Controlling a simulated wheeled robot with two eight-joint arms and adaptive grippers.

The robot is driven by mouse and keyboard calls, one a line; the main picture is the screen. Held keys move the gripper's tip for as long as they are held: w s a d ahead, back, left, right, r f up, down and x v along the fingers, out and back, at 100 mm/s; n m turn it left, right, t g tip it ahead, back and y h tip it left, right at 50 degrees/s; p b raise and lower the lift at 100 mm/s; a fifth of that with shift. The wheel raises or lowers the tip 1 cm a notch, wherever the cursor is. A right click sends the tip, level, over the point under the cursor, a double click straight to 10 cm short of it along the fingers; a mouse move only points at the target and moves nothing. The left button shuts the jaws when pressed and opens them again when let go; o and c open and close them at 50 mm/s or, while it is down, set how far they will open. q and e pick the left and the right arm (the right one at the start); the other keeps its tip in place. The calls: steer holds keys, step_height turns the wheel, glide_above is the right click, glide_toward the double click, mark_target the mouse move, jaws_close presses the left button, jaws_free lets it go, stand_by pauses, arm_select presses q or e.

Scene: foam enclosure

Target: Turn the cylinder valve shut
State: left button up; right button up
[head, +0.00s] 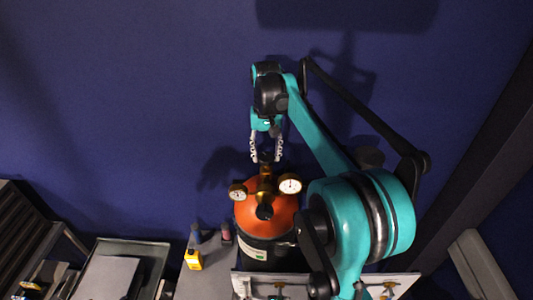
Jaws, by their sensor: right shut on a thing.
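An orange-topped cylinder (259,214) with a dark body stands at the lower middle in the head view. A brass valve and regulator (265,187) with two round white-faced gauges sits on top of it. My right gripper (265,157) reaches in from above and behind, its fingers pointing down around the top of the valve. It is shut on the valve's dark top part, which the fingers partly hide. My left gripper is not in view.
A grey tray (157,251) lies further left. A pale panel (240,283) with brass fittings is in front of the cylinder. A dark blue wall (130,100) stands behind.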

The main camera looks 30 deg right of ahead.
mark_target(266, 156)
steer(key=m, duration=0.6)
steer(key=shift+m, duration=0.4)
steer(key=shift+w, duration=0.1)
steer(key=o, duration=1.2)
steer(key=shift+c, duration=0.2)
step_height(266, 156, up, 12)
